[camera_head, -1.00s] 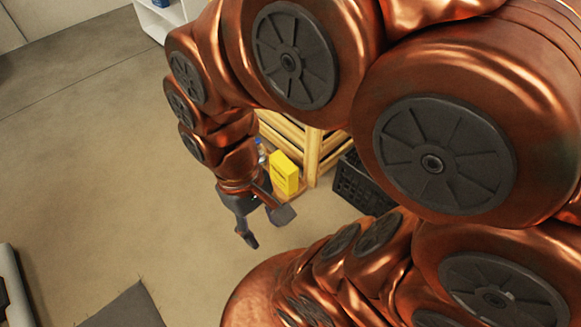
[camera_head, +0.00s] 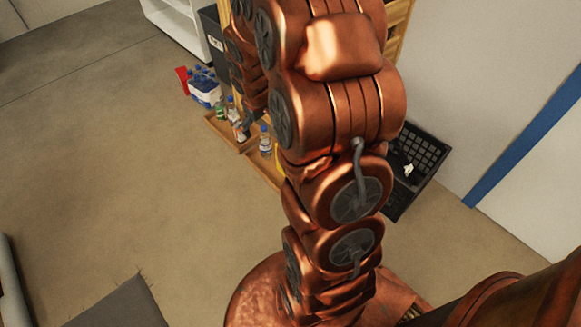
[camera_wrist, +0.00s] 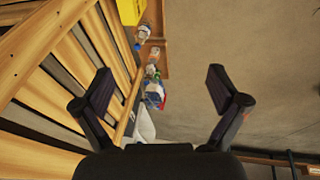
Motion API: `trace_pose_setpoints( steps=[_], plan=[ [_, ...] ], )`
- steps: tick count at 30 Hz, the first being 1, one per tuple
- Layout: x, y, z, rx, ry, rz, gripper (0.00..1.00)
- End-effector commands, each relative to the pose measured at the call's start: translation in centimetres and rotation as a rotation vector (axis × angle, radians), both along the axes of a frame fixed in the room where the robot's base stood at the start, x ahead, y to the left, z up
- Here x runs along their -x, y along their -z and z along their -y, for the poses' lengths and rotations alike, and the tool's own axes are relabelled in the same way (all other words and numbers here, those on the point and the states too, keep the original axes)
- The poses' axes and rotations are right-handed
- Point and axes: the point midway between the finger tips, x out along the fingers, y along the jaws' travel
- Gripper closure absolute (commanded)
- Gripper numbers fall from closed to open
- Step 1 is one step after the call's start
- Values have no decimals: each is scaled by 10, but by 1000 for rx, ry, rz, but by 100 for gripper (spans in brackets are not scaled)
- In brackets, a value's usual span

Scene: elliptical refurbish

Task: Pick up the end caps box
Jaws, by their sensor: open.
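A yellow box (camera_wrist: 131,10) shows at the top edge of the wrist view, cut off by the frame. I cannot read a label, so I cannot tell whether it is the end caps box. In the head view only a sliver of yellow shows beside my arm. My gripper (camera_wrist: 160,74) is open and empty in the wrist view, with its two fingers wide apart. The yellow box lies beyond the fingertips, up and slightly left.
A wooden slatted rack (camera_wrist: 60,60) fills the left of the wrist view, close to the left finger. Bottles (camera_head: 265,140) stand on a low wooden shelf (camera_head: 222,128). A black crate (camera_head: 424,150) stands right of my arm.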

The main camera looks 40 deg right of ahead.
Motion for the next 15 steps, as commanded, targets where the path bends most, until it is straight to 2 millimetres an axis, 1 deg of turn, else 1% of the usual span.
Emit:
trace_pose_setpoints(
  steps=[1, 6, 12, 15],
  plan=[
    [-11, 20, 15, 4, 1, 23, 3],
    [-43, 65, 58, 20, -15, 114, 3],
    [-72, 120, 106, 28, -35, 227, 3],
    [-81, 149, 128, 26, -45, 283, 3]
  ],
)
